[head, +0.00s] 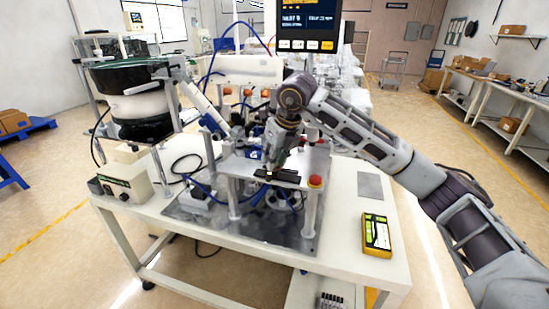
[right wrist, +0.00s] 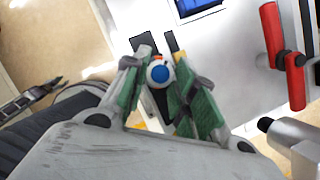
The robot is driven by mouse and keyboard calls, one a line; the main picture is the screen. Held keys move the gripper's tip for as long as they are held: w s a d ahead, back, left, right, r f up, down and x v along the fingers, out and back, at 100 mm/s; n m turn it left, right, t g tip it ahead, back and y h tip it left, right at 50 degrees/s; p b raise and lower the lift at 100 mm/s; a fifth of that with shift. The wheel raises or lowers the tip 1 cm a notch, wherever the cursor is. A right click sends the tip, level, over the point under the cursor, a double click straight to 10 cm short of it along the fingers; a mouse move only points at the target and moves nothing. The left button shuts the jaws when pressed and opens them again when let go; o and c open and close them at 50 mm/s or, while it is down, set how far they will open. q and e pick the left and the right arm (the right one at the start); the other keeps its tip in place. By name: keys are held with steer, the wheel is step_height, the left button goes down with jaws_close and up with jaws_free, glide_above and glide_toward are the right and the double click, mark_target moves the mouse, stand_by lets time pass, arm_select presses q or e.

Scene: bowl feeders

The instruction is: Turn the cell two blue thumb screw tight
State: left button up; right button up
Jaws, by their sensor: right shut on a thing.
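The blue thumb screw (right wrist: 158,75) shows in the right wrist view as a round blue knob with a pale ring around it. My right gripper (right wrist: 157,62) has its two green-padded fingers on either side of the knob and is shut on it. In the head view my right gripper (head: 271,163) points down at the work cell's raised plate, close to a black bar (head: 285,176). There the screw cannot be made out behind the fingers.
In the right wrist view a red handle (right wrist: 270,35) is at the upper right. A bowl feeder (head: 138,105) stands at left. A yellow handheld device (head: 376,233) lies on the white table (head: 345,255).

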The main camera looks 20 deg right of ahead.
steer(key=o, duration=1)
steer(key=shift+o, duration=0.2)
steer(key=shift+r, duration=0.1)
steer(key=v, duration=1.1)
steer(key=shift+s+r, duration=0.2)
steer(key=shift+r, duration=0.15)
steer(key=shift+d, duration=0.1)
